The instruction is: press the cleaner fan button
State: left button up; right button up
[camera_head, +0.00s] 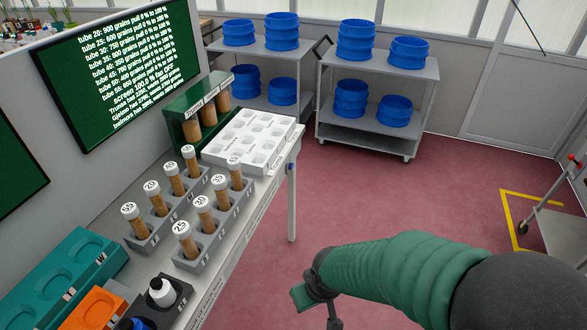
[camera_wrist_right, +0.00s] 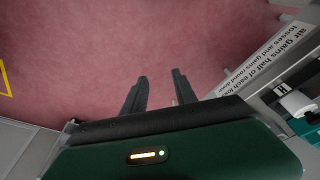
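I cannot make out a cleaner fan button in either view. My right gripper (camera_head: 318,296) hangs over the red floor, to the right of the bench and apart from it. In the right wrist view its two dark fingers (camera_wrist_right: 162,92) stand apart with nothing between them but floor. My right arm comes in from the lower right of the head view. My left gripper is not in view.
Carts (camera_head: 372,136) with blue bins stand behind. The middle floor is clear.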

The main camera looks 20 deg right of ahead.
grip_shut()
dwell(1.5)
